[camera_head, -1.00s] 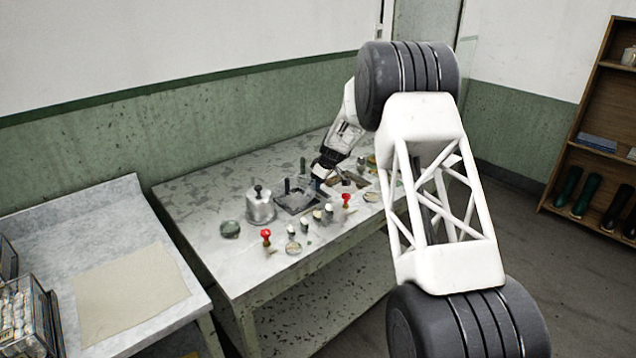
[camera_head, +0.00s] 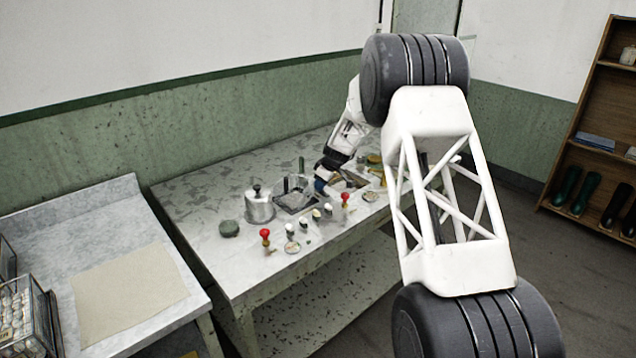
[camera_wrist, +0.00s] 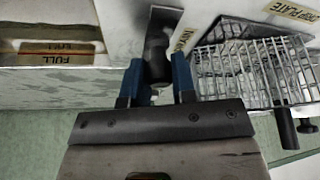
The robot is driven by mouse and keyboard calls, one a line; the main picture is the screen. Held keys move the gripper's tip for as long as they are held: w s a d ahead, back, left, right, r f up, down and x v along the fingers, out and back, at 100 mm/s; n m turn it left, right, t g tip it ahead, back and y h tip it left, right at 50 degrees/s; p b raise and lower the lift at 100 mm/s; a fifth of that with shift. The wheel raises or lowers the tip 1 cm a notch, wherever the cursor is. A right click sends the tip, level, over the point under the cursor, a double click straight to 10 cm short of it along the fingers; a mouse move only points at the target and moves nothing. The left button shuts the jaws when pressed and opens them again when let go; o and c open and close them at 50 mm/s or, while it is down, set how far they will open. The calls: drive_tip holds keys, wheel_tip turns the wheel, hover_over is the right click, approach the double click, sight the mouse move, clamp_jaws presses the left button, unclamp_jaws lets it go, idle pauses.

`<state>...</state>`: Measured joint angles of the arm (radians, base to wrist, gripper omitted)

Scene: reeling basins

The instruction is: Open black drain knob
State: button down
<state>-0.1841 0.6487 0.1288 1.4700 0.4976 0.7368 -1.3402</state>
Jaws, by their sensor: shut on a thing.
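The black drain knob (camera_wrist: 157,62) shows in the wrist view between the two blue fingers of my gripper (camera_wrist: 158,82). My gripper is shut on it, with one finger on each side. A dark plate lies just behind the knob. In the head view my gripper (camera_head: 322,184) is low over the worktable, among the basins. The knob cannot be made out there, as the gripper and small items cover that spot.
A wire basket (camera_wrist: 255,65) with a black handle is close to the right of the fingers. A metal pot (camera_head: 259,208), red-topped knobs (camera_head: 265,234) and (camera_head: 345,197), and several small items crowd the table (camera_head: 215,268). The table's left front is clearer.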

drive_tip(key=shift+s+d, duration=0.2)
drive_tip(key=c, duration=1)
unclamp_jaws()
drive_tip(key=shift+o, duration=0.2)
drive_tip(key=shift+w+a, duration=0.15)
